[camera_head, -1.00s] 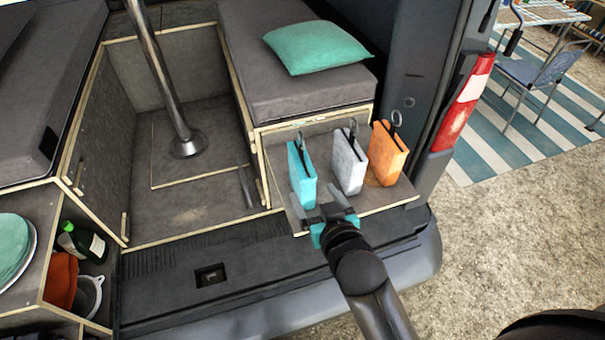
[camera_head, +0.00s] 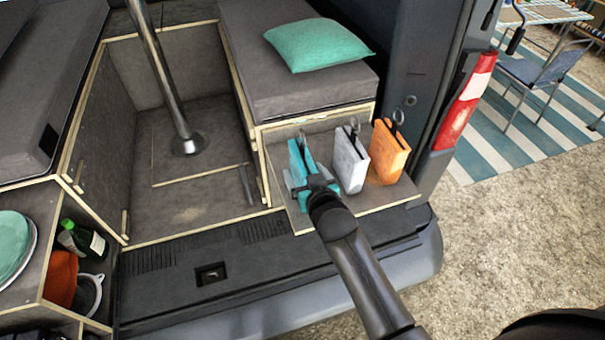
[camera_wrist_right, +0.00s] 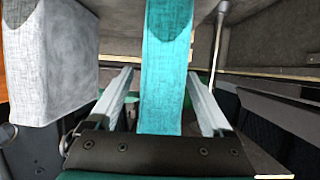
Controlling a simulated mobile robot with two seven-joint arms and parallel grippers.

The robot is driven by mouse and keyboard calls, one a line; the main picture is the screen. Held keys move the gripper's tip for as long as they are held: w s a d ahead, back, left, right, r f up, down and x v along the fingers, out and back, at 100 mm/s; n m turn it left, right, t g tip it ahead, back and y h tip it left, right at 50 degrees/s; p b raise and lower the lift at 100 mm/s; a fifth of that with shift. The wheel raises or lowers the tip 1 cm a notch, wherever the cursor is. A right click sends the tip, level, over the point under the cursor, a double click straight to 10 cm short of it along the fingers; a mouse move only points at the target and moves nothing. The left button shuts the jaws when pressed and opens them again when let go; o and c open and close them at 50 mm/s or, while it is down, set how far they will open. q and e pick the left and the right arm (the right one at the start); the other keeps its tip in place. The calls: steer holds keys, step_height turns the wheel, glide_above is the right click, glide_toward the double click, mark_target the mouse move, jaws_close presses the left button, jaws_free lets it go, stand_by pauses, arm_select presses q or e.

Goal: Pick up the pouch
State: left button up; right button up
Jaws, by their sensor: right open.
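Three upright pouches, each with a ring at the top, stand in a row on a wooden shelf (camera_head: 390,198) at the van's rear: teal (camera_head: 299,158), white (camera_head: 350,162) and orange (camera_head: 388,155). My right gripper (camera_head: 311,184) is at the teal pouch and hides its lower part in the head view. In the right wrist view its open fingers lie on either side of the teal pouch (camera_wrist_right: 167,70), with gaps visible. The white pouch (camera_wrist_right: 50,65) is beside it, outside the fingers. My left gripper is not in view.
A grey cushioned bench (camera_head: 290,75) with a teal pillow (camera_head: 318,45) rises behind the shelf. A metal pole (camera_head: 163,80) stands to the left. A cubby at the lower left holds a green bottle (camera_head: 82,240). The white pouch stands close beside the teal one.

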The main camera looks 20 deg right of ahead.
steer(key=shift+x, duration=0.9)
steer(key=shift+c, duration=0.2)
steer(key=shift+r, duration=0.1)
jaws_close()
